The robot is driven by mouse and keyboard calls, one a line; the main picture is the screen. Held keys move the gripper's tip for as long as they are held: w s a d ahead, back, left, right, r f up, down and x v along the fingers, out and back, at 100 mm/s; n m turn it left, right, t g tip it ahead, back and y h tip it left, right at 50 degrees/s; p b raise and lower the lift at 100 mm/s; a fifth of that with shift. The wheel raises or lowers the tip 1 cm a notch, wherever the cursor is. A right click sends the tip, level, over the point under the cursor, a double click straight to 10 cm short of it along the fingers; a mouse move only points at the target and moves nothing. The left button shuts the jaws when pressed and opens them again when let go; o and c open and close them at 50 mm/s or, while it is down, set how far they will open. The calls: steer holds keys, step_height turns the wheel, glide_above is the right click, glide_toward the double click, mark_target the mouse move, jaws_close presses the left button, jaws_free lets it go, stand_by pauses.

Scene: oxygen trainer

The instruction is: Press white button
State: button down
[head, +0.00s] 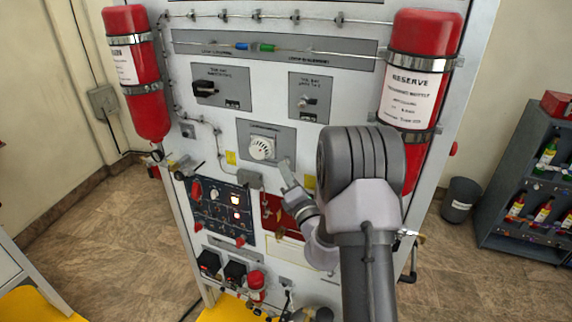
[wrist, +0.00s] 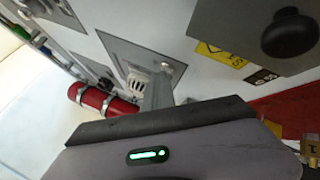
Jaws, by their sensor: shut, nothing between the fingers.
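My gripper (head: 285,168) is shut and empty. Its narrow tip is at the lower right of a grey plate (head: 285,134) on the white panel, beside a white ribbed round knob (head: 261,148). In the wrist view the shut fingers (wrist: 161,82) point at the same plate (wrist: 118,45), with the white knob (wrist: 140,80) just left of them. A small pale round spot (wrist: 167,65), perhaps a button, shows right at the fingertips. I cannot tell whether the tip touches it. A lit whitish square (head: 235,199) is on the dark control panel (head: 214,221), lower left of my gripper.
Red cylinders stand at the left (head: 137,75) and right (head: 415,75) of the panel. My arm covers part of the right one. A black knob (wrist: 289,33) sticks out at the right in the wrist view. A bottle rack (head: 530,190) stands far right. Floor is clear left of the panel.

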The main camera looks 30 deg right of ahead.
steer(key=shift+s+a, duration=0.5)
steer(key=shift+a, duration=0.05)
steer(key=s+a+b, duration=0.1)
steer(key=a, duration=0.1)
steer(key=s+a, duration=0.2)
steer(key=shift+b, duration=0.4)
stand_by(0.5)
